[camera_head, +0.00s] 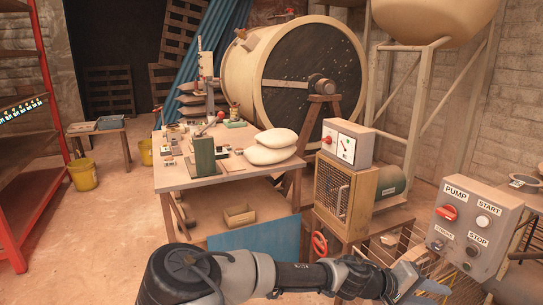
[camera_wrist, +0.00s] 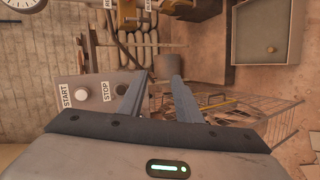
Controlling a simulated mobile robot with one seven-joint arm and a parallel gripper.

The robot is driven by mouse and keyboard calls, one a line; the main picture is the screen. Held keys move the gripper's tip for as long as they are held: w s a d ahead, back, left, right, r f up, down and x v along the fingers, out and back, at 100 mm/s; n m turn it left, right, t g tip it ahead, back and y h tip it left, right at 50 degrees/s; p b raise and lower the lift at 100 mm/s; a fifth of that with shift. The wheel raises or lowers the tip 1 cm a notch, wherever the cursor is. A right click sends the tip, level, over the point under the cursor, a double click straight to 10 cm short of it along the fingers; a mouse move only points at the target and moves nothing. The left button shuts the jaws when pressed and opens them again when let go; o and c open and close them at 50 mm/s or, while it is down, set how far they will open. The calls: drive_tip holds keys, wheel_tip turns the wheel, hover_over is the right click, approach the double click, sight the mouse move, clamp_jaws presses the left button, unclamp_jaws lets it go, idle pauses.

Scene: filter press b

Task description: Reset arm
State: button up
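My arm (camera_head: 270,275) stretches along the bottom of the head view to the right, and its end is low in front of the pump control box (camera_head: 497,222). My gripper (camera_wrist: 156,78) shows in the wrist view with its two dark fingers apart and nothing between them. The control box has a red knob (camera_head: 446,212), a white START button (camera_head: 482,221) and a dark STOP button (camera_head: 471,251). In the wrist view the box (camera_wrist: 96,82) lies left of the fingers; I cannot tell the exact gap to it.
A wire rack (camera_wrist: 255,115) lies beyond the fingers at right in the wrist view. A cluttered worktable (camera_head: 190,183) stands left of centre. A meter box (camera_head: 346,143) sits on a cabinet (camera_head: 338,190).

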drive_tip(key=s+a+f+m+g+y, duration=0.3)
drive_tip(key=s+a+f+y, duration=0.4)
drive_tip(key=a, duration=0.2)
drive_tip(key=a+r+t+y, duration=0.2)
drive_tip(key=a+r+y, duration=0.4)
drive_tip(key=a, duration=0.5)
drive_tip(key=s+a+r+n+t, duration=0.1)
drive_tip(key=s+a+r+t, duration=0.15)
drive_tip(key=r, duration=0.45)
drive_tip(key=s+a+r+n+t, duration=0.1)
drive_tip(key=s+r, duration=0.2)
drive_tip(key=r, duration=0.3)
drive_tip(key=s+a+r+n+t, duration=0.1)
drive_tip(key=s+a+r+t, duration=0.15)
drive_tip(key=r, duration=0.45)
wheel_tip(320, 180, up, 25)
drive_tip(key=p, duration=2.5)
drive_tip(key=shift+s+d+g, duration=0.2)
drive_tip(key=shift+s+g, duration=0.1)
drive_tip(key=shift+s, duration=0.05)
